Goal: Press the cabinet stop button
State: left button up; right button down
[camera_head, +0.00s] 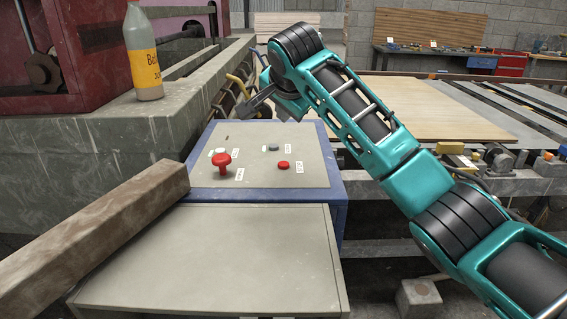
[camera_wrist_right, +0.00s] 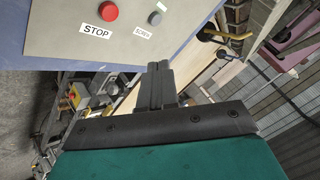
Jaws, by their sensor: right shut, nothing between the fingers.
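The cabinet panel (camera_head: 255,180) has a flat red button (camera_head: 283,165) at its right front. In the right wrist view the same red button (camera_wrist_right: 108,11) has a label reading STOP (camera_wrist_right: 96,31) beside it. A grey button (camera_head: 273,147) sits behind it and also shows in the wrist view (camera_wrist_right: 155,18). A taller red mushroom knob (camera_head: 221,162) stands further left. My right gripper (camera_head: 241,118) is shut and empty, above the panel's far edge and apart from the buttons. Its closed fingers show in the wrist view (camera_wrist_right: 158,70). My left gripper is out of view.
A wooden beam (camera_head: 95,240) lies along the panel's left side. A bottle (camera_head: 143,60) stands on the concrete ledge at the upper left. A lower grey cabinet top (camera_head: 210,255) in front is clear. Veneer sheets (camera_head: 450,108) lie on the right.

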aim_at(285, 165)
notch_tip(285, 165, down, 8)
jog(key=shift+f+b, duration=0.1)
jog(key=shift+b, duration=0.4)
dwell(2.0)
jog(key=shift+f, duration=0.4)
jog(key=shift+f, duration=0.5)
dwell(0.6)
jog(key=shift+r+p, duration=0.5)
jog(key=shift+r, duration=0.45)
jog(key=shift+r, duration=0.1)
jog(key=shift+r, duration=2.4)
